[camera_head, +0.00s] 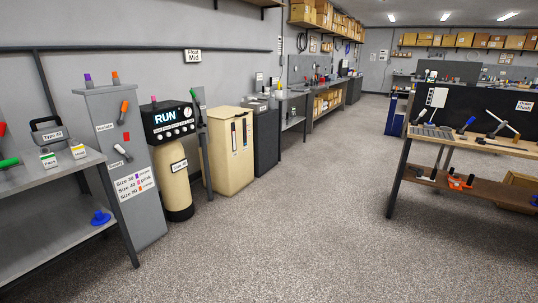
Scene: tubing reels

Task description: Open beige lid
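A tall beige bin (223,160) stands on the floor left of the middle, against the row by the left wall. Its beige lid (227,112) is the flat top surface and looks closed, though the bin is small in view and a handle cannot be made out. White label strips are on its right-hand face. Neither of my grippers is in view.
Left of the bin stands a beige cylinder (173,180) under a black panel reading RUN (170,119). A dark cabinet (265,141) adjoins on the right. A grey metal table (60,232) is at near left, a wooden workbench (480,144) at right. The floor (300,220) between is clear.

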